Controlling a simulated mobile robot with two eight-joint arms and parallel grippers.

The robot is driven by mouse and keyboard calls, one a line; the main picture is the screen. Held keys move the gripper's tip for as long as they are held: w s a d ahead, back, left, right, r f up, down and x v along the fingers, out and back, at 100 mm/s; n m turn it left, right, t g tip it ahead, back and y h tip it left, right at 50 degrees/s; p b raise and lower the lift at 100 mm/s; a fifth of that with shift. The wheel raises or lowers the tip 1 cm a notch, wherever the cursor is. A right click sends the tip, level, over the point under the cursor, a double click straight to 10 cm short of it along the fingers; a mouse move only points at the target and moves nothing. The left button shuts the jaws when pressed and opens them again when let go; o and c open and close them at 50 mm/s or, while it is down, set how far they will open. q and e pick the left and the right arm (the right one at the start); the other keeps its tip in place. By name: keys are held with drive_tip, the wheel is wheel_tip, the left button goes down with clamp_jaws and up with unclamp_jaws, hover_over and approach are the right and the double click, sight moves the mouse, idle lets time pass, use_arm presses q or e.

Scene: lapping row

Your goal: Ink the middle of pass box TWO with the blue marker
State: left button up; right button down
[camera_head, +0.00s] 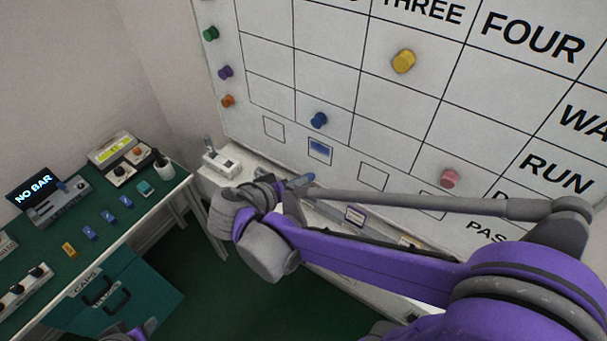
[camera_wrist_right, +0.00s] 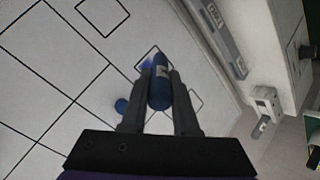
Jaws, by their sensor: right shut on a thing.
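My right gripper (camera_head: 292,188) is shut on the blue marker (camera_head: 302,180) in front of the whiteboard. The wrist view shows the marker (camera_wrist_right: 160,85) between the two fingers (camera_wrist_right: 159,98), its tip end toward the board. Pass box TWO (camera_head: 320,150) is the second small square in the bottom row, up and right of the marker in the head view. It has a blue ink patch inside. In the wrist view that box (camera_wrist_right: 151,57) is partly hidden behind the marker, with blue showing beside it. Whether the tip touches the board, I cannot tell. My left gripper's fingers do not show.
Other pass boxes (camera_head: 273,128) (camera_head: 374,176) look blank. Blue (camera_head: 319,120), yellow (camera_head: 403,61) and pink (camera_head: 450,178) magnets sit on the board. A green bench (camera_head: 75,220) stands at left.

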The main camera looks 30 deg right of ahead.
sight(313, 174)
drive_tip(key=w+a+f+t+h+b, duration=0.1)
drive_tip(key=w+a+f+h+b, duration=0.15)
drive_tip(key=w+f+b, duration=0.45)
use_arm(q)
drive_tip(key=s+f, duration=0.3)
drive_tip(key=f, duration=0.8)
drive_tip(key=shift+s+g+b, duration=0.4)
drive_tip(key=shift+b, duration=0.05)
use_arm(e)
drive_tip(key=w+d+r, duration=0.2)
drive_tip(key=d, duration=0.3)
drive_tip(key=shift+d, duration=0.2)
drive_tip(key=shift+w+d+r, duration=0.1)
drive_tip(key=shift+w+d, duration=0.2)
drive_tip(key=shift+d, duration=0.55)
drive_tip(key=shift+s, duration=0.1)
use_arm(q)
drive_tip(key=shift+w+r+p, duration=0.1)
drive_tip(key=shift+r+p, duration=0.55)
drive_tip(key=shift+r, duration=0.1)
use_arm(e)
drive_tip(key=shift+s+d, duration=0.45)
drive_tip(key=shift+s, duration=0.65)
drive_tip(key=shift+s+d, duration=0.5)
drive_tip(key=shift+s, duration=0.6)
drive_tip(key=shift+s+d, duration=0.45)
drive_tip(key=shift+s, duration=0.65)
